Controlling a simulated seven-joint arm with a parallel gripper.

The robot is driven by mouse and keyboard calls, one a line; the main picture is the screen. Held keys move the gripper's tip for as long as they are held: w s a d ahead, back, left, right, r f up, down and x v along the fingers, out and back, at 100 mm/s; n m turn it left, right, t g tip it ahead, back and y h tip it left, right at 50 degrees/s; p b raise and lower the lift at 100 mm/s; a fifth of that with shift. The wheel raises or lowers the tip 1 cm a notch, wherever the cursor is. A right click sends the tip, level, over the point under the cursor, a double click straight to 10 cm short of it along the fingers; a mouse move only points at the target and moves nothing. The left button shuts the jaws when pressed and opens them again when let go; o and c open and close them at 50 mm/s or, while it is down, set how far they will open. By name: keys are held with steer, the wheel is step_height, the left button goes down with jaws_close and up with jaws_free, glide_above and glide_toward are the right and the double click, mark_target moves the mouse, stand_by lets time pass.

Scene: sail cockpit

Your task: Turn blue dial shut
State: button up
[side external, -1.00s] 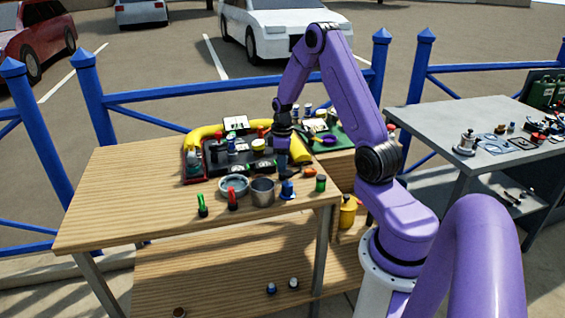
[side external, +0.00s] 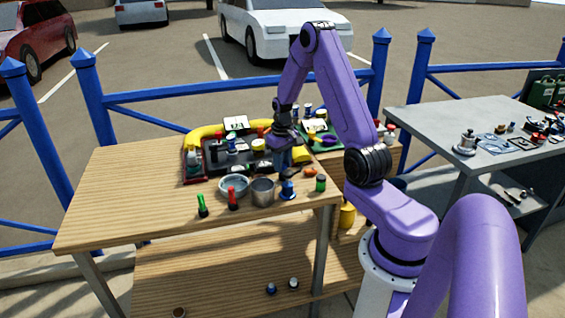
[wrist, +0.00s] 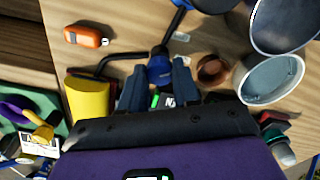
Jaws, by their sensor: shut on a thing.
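The blue dial (wrist: 159,68) shows between the fingertips of my gripper (wrist: 159,82) in the wrist view. The gripper is shut on it. Dark rods lead away from the dial, one bent to the left and one upward. The fingers cover the dial's sides, so its turned position cannot be told. In the side external view my gripper (side external: 284,160) is low over the right part of the wooden table, and the dial between the fingers is too small to make out.
A metal pot (side external: 263,191) and a round metal bowl (side external: 233,186) stand near the gripper. A blue-topped item (side external: 288,189) and a green cylinder (side external: 320,184) stand along the front right. A yellow hose (side external: 205,132) lies behind. The wooden table's left part (side external: 120,205) is clear.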

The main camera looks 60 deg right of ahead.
steer(key=m, duration=0.6)
steer(key=shift+m, duration=0.3)
stand_by(0.4)
steer(key=o, duration=1.1)
steer(key=shift+c, duration=0.2)
steer(key=shift+r, duration=0.15)
step_height(320, 180, up, 17)
steer(key=shift+r, duration=0.1)
